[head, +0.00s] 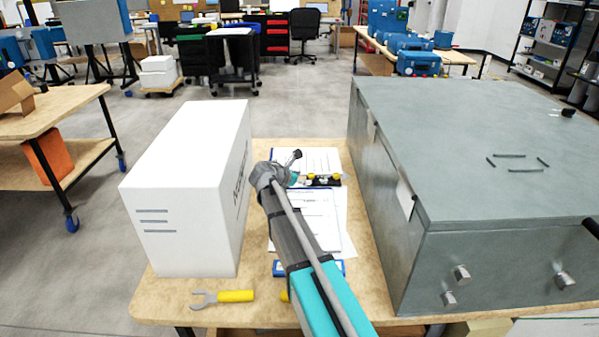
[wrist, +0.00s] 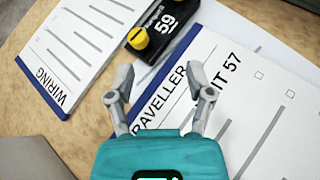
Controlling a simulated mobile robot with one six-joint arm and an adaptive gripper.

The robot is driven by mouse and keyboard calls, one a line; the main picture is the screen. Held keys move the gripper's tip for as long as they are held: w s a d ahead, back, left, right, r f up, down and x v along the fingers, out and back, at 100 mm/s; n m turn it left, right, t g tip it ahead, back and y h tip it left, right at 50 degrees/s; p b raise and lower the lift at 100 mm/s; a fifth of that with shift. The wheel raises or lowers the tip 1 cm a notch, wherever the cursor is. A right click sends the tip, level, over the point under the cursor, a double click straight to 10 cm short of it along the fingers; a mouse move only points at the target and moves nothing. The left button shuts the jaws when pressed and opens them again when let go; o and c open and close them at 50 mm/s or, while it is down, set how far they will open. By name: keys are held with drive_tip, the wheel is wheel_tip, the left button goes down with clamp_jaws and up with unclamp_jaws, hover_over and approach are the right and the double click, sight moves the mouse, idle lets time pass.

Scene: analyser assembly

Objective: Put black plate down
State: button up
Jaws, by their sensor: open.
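The black plate (head: 326,181) has yellow knobs and lies on the papers on the wooden table, beyond my arm in the head view. In the wrist view the black plate (wrist: 150,38) shows at the top, marked 59, with its upper end cut off by the frame. My gripper (wrist: 160,72) is open and empty, its two fingers apart over the traveller sheet. The plate is in front of the fingertips and apart from them. In the head view my gripper (head: 294,178) is small and partly hidden by my wrist.
A traveller clipboard (wrist: 245,95) and a wiring clipboard (wrist: 72,48) lie by the plate. A white box (head: 185,195) stands left, a large grey cabinet (head: 470,150) right. A yellow-handled wrench (head: 222,297) lies at the table's front edge.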

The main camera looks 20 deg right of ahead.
drive_tip(key=s+a+r+m+g+y+p, duration=0.2)
drive_tip(key=s+a+r+m+y+p, duration=0.1)
drive_tip(key=s+r+m+p, duration=0.4)
drive_tip(key=s+a+r+m+g+y+p, duration=0.2)
drive_tip(key=s+r+m+p, duration=0.5)
drive_tip(key=s+p, duration=0.6)
drive_tip(key=s+a+r+m+g+y+p, duration=0.1)
drive_tip(key=s+a+r+m+y+p, duration=0.4)
drive_tip(key=s+p, duration=0.5)
wheel_tip(320, 180, up, 3)
drive_tip(key=shift+r+m+g+y+p, duration=0.2)
drive_tip(key=shift+m+g+y+p, duration=0.25)
drive_tip(key=shift+m, duration=0.75)
drive_tip(key=shift+w, duration=0.1)
drive_tip(key=shift+c, duration=0.8)
